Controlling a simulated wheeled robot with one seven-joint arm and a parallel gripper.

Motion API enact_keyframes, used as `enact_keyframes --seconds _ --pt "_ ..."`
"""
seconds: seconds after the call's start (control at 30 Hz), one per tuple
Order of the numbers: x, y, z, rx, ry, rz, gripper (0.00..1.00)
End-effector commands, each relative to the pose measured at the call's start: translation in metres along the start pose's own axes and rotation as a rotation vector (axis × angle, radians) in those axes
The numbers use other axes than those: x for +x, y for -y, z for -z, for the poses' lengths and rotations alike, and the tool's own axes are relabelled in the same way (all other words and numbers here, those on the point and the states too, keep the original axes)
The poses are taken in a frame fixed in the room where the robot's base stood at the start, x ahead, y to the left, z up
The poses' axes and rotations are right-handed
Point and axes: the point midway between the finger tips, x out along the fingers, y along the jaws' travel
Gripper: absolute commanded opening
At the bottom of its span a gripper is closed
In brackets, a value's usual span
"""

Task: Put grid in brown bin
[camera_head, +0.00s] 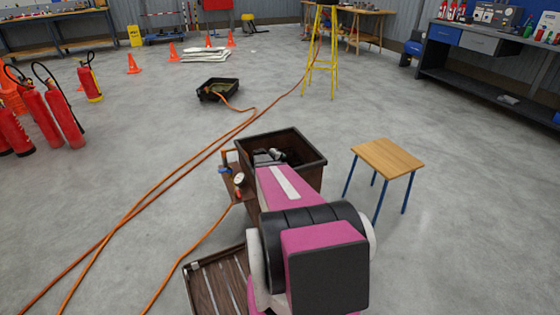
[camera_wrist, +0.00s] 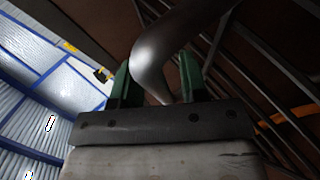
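A small wooden-topped stool (camera_head: 388,158) with blue legs stands right of the bin. Orange hoses (camera_head: 150,198) run across the floor on the left. A black tray (camera_head: 218,88) lies beyond the bin. Red extinguishers (camera_head: 62,115) stand far left.

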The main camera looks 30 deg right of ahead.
Motion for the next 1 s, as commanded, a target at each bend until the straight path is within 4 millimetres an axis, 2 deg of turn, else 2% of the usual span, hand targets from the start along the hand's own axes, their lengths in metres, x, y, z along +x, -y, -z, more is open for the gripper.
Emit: enact_keyframes --seconds 0.5,1.0 --pt "-0.07 -0.001 -0.001 0.0 -0.002 0.0 0.4" --pt "-0.074 0.0 0.0 0.0 0.0 0.0 0.4"
